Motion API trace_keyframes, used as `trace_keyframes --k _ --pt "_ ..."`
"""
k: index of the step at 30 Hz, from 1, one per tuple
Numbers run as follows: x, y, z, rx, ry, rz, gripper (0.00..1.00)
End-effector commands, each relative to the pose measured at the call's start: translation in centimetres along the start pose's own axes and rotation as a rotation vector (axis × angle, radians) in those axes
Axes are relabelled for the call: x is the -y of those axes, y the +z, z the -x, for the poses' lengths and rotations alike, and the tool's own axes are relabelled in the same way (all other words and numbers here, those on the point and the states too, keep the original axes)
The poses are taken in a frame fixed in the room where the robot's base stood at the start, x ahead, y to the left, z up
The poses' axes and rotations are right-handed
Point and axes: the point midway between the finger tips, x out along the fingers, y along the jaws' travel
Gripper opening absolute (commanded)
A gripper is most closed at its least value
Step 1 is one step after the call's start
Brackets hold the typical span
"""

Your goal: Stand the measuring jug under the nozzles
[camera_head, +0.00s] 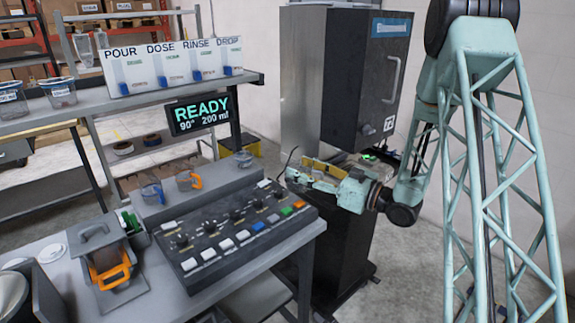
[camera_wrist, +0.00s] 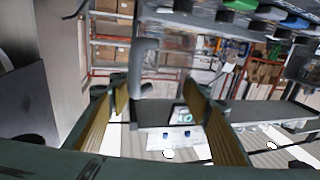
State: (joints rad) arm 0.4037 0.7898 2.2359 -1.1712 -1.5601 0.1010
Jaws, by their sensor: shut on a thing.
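My gripper (camera_head: 318,172) is in front of the dark dispenser cabinet (camera_head: 362,90), low down near its black stand. Its yellow-padded fingers also show in the wrist view (camera_wrist: 150,105), spread apart and held on the measuring jug. The jug's pale grey handle (camera_wrist: 146,68) stands up beyond the fingers in the wrist view. The jug's body is clear or too faint to make out, and in the head view it is hard to separate from the gripper. The nozzles are not visible in either view.
A bench on the left holds a button panel (camera_head: 235,230), a small jug with a blue handle (camera_head: 152,193), one with an orange handle (camera_head: 188,181) and an orange-handled container (camera_head: 110,270). A display (camera_head: 200,112) reads READY, 90°, 200 ml.

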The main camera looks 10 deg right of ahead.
Motion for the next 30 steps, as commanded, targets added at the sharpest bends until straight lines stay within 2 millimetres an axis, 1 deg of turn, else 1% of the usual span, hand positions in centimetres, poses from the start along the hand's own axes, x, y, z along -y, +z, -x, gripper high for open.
trace_keyframes --k 1,9,21,24,30 --pt "-0.5 0.1 1.0 0.001 -0.005 0.0 0.33" --pt "-1.5 0.7 6.0 0.008 -0.06 0.0 0.33" --pt "-2.2 1.7 13.8 0.024 -0.141 -0.005 0.33" --pt "-2.2 2.0 15.3 0.028 -0.156 -0.007 0.33" --pt "-2.1 2.3 17.1 0.033 -0.175 -0.009 0.33"
